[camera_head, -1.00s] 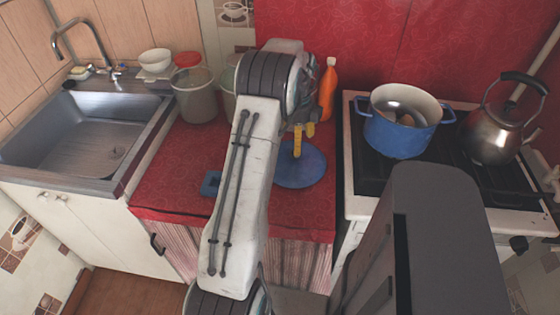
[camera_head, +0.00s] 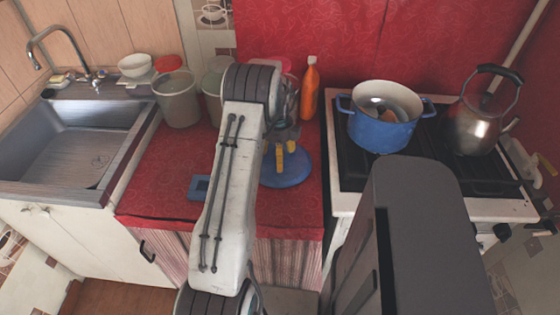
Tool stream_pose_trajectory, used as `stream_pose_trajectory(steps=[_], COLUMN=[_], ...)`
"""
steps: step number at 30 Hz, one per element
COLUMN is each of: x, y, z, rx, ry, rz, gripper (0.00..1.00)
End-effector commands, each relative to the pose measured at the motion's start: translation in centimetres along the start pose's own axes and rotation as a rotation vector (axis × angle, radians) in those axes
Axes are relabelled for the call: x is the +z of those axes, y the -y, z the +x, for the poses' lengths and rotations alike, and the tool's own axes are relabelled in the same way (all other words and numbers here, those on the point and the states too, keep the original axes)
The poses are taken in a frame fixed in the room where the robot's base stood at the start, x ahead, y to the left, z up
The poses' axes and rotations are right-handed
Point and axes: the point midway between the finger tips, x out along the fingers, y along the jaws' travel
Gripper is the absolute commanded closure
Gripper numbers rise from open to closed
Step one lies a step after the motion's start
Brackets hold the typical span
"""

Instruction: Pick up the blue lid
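The blue lid (camera_head: 288,179) is round and lies on the red-covered counter, left of the stove. My arm and gripper hide its upper and left parts. My gripper (camera_head: 279,156) is over the lid, pointing down. Its yellow fingertips are spread apart, and nothing shows held between them. I cannot tell whether the fingertips touch the lid, and its knob cannot be made out.
A blue pot (camera_head: 382,132) and a kettle (camera_head: 474,122) stand on the stove (camera_head: 350,177) at right. An orange bottle (camera_head: 310,90) stands behind the lid. A flat blue object (camera_head: 199,187) lies left of my arm. Containers (camera_head: 178,100) stand near the sink (camera_head: 70,145).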

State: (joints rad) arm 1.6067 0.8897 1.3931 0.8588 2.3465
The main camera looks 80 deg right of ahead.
Motion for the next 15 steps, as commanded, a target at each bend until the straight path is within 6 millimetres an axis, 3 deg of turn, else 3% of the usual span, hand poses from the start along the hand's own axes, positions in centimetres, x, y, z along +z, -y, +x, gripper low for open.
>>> stream_pose_trajectory(steps=[3, 15], x=[0.00, 0.01], y=[-0.01, 0.00], z=[0.00, -0.03], rx=[0.000, 0.000], ry=[0.000, 0.000], rz=[0.000, 0.000], gripper=[0.25, 0.61])
